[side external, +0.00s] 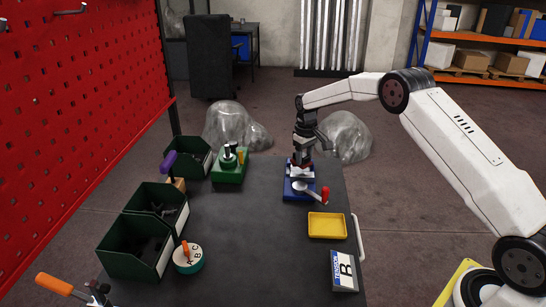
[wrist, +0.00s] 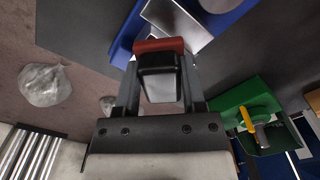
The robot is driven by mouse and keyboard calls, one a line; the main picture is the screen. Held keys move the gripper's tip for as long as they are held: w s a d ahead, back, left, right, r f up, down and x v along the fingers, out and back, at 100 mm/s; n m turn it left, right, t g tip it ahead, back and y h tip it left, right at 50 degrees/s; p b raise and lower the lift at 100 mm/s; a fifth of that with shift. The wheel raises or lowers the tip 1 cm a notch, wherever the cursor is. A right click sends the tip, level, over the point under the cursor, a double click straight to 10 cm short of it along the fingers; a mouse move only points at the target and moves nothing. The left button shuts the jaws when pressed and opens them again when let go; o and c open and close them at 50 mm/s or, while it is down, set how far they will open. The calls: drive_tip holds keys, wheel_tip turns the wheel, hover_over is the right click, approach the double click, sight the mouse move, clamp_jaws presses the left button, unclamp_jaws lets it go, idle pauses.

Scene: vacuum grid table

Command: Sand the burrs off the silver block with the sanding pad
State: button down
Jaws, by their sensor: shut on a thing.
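My gripper (side external: 302,160) is at the blue fixture (side external: 297,190) near the back right of the table. In the wrist view its two fingers (wrist: 160,72) are shut on a dark block with a red edge (wrist: 159,46), which looks like the sanding pad. The silver block (wrist: 178,16) shows just beyond the red edge, on the blue fixture. The pad overlaps the block's near edge in this view; I cannot tell whether they touch. The burrs are too small to make out. A toggle clamp with a red handle (side external: 325,195) is at the fixture's front right.
A green fixture (side external: 230,175) stands to the left, also in the wrist view (wrist: 245,95). A yellow tray (side external: 327,226) and a card marked B (side external: 344,271) lie in front. Dark green bins (side external: 135,262) and a round lettered piece (side external: 188,262) are at left. The middle table is clear.

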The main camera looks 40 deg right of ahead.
drive_tip(key=shift+s+a, duration=0.55)
drive_tip(key=shift+d+r, duration=0.1)
drive_tip(key=shift+r, duration=4)
drive_tip(key=shift+s+a, duration=0.1)
drive_tip(key=shift+a, duration=0.3)
drive_tip(key=shift+f, duration=0.1)
